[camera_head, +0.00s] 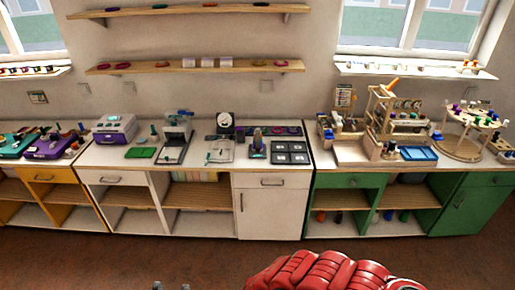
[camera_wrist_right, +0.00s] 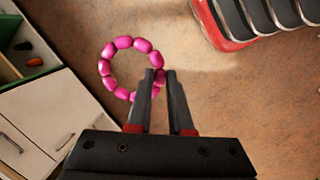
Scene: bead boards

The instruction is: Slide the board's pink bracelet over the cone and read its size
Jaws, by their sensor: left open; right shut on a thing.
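The pink bracelet (camera_wrist_right: 124,42), a ring of shiny pink beads, hangs from my right gripper (camera_wrist_right: 160,76) in the right wrist view. The fingertips are shut on one side of it, over the brown floor. In the head view my right gripper and the bracelet are not visible.
The white counter (camera_head: 110,157) also holds a purple-and-white box (camera_head: 115,128), a green mat (camera_head: 141,153) and a dark compartment tray (camera_head: 290,153). A green cabinet (camera_head: 340,211) with wooden stands is at right. Open floor (camera_head: 90,262) lies in front.

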